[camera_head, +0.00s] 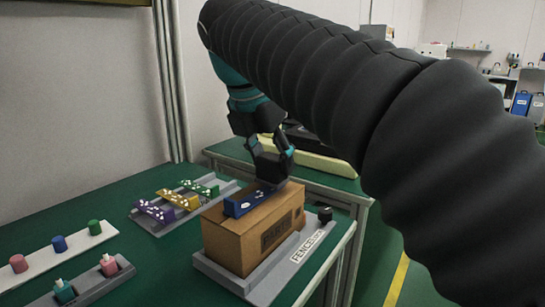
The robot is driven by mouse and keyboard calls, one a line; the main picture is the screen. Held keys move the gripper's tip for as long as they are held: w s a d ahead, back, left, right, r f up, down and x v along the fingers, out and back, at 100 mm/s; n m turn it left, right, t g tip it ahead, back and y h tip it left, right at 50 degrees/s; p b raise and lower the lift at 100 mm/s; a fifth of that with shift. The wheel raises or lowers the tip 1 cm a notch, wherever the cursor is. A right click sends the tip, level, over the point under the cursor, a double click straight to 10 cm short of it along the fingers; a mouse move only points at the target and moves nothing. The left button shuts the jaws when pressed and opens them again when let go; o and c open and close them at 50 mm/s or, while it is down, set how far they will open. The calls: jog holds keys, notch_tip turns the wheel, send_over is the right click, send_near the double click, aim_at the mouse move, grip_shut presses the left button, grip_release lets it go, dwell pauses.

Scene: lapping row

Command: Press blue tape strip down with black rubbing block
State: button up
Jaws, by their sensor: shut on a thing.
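A brown cardboard box (240,240) stands on a grey fixture (262,290) labelled "FENCE". The blue tape strip (247,200) with white marks lies on the box's top and reaches toward its near left edge. My gripper (271,163) is over the far right part of the box top, at the far end of the strip. It is shut on a dark piece that looks like the black rubbing block (272,172). The block merges with the dark fingers, so I cannot tell whether it touches the strip.
A grey rack (150,221) with purple, yellow and green strips stands left of the box. Coloured pegs stand on a white board (40,262) and a grey holder (95,285) at the left. A black knob (325,214) is on the fixture's right end.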

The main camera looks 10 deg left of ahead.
jog(key=shift+f, duration=0.55)
dwell(0.9)
notch_tip(320, 180, up, 5)
jog(key=p, duration=0.4)
jog(key=shift+f, duration=0.1)
jog(key=shift+r, duration=1.15)
jog(key=shift+s, duration=0.1)
